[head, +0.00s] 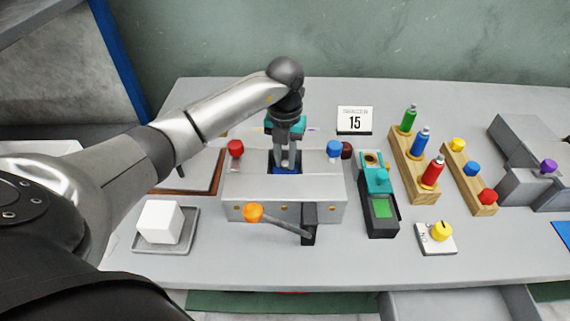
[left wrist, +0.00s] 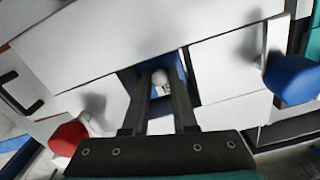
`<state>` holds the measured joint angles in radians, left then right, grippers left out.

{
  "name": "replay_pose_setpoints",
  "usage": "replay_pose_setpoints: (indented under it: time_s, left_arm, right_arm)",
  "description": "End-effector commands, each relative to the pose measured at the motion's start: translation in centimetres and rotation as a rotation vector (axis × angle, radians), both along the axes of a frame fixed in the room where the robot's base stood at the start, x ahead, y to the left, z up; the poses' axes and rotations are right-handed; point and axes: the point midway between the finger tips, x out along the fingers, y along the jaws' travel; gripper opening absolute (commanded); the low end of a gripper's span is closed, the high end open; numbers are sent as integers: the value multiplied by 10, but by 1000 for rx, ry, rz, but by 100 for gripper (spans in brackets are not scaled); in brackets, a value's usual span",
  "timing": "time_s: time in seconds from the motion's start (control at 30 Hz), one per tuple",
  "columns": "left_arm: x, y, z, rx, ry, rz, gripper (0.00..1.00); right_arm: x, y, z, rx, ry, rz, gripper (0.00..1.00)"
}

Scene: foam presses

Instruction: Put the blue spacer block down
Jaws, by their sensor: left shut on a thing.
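The blue spacer block (head: 285,171) is at the dark slot in the top of the grey press (head: 240,187). My left gripper (head: 284,162) points straight down over that slot and is shut on the block. In the left wrist view, blue shows around and between the finger ends, with a pale rounded piece beside it. The fingers hide much of the block, and I cannot tell whether it touches the slot floor. My right gripper is not in view.
The press carries a red knob (head: 236,148), a blue knob (head: 334,149) and an orange-tipped lever (head: 255,213). A white cube (head: 159,222) sits on a tray at front left. A teal device (head: 377,180) and wooden racks with bottles and knobs stand to the right.

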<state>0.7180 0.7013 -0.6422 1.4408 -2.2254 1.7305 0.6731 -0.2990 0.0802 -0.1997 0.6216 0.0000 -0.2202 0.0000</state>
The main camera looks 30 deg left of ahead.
Motion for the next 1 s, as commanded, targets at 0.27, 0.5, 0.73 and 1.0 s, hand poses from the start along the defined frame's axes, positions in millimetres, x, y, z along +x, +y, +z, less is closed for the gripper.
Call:
replay_pose_setpoints:
  time_s: [0.27, 0.5, 0.73, 1.0]
  left_arm:
    - [0, 0, -19, 0, -2, -1, 0]
    - [0, 0, -22, 0, 0, -1, 28]
    - [0, 0, -22, 0, 0, 0, 38]
    - [1, 1, -9, 1, -3, 0, 38]
  right_arm:
    - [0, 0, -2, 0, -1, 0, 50]
    - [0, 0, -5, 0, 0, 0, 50]
    - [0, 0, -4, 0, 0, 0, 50]
    - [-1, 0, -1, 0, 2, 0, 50]
